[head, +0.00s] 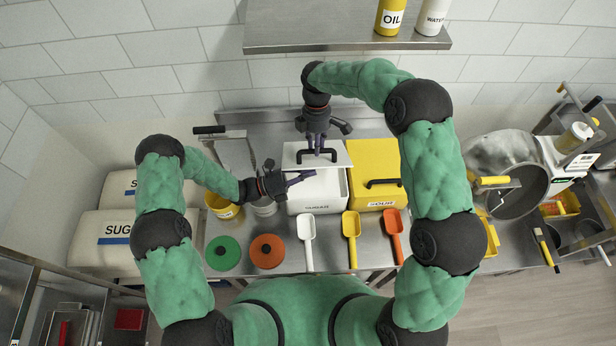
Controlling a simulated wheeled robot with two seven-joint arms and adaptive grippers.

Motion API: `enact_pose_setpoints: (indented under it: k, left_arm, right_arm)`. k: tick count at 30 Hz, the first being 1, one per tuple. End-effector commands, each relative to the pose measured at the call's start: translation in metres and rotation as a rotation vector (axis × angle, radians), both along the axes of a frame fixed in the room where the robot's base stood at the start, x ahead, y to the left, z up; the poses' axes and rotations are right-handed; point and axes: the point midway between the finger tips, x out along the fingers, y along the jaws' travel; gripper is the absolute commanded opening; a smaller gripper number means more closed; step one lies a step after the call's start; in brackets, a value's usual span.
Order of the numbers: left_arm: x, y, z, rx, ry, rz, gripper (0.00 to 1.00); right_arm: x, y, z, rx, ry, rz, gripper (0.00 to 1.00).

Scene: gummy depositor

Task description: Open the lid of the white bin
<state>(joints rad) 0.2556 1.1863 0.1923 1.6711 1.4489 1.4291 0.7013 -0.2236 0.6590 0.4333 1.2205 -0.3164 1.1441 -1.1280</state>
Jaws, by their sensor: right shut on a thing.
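The white bin (334,188) stands at the middle of the steel table, beside the yellow bin. My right gripper (317,150) comes down from above and is shut on the black lid handle (302,158). My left gripper (302,177) reaches in from the left, its fingertips over the left part of the bin, below the lid's front edge. Whether its fingers are apart is unclear.
The yellow bin (365,168), its lid closed, stands close on the right. White, yellow and orange scoops (307,228) lie in front. Green and orange round lids (267,250) lie front left, near a yellow bucket (220,205). A shelf (330,36) hangs above the back.

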Motion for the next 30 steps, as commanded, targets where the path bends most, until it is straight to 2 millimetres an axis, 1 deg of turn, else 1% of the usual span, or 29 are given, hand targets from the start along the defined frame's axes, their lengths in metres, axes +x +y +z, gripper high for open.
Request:
enact_pose_setpoints:
  k: [1, 5, 6, 8, 9, 30]
  left_arm:
    - [0.0008, 0.0002, -0.0001, -0.002, -0.002, 0.001, 0.0]
    - [0.0011, 0.0002, -0.0001, -0.002, -0.003, 0.001, 0.0]
    - [0.0011, 0.0002, -0.0001, -0.002, -0.003, 0.001, 0.0]
    - [0.0011, 0.0002, -0.0001, -0.002, -0.004, 0.001, 0.0]
    - [0.0011, 0.0002, -0.0001, -0.002, -0.004, 0.001, 0.0]
    - [0.0006, 0.0001, 0.0003, 0.0, -0.003, 0.001, 0.0]
  right_arm:
    - [0.0068, -0.0017, -0.0058, 0.001, -0.022, -0.002, 0.0]
    - [0.0065, -0.0016, -0.0062, 0.002, -0.021, -0.001, 0.0]
    - [0.0065, -0.0016, -0.0063, 0.002, -0.021, -0.001, 0.29]
    - [0.0063, -0.0014, -0.0062, 0.002, -0.021, -0.002, 0.46]
    - [0.006, -0.0011, -0.0059, 0.003, -0.02, -0.001, 0.5]
    - [0.0042, 0.0009, -0.0026, 0.004, -0.018, 0.001, 0.5]
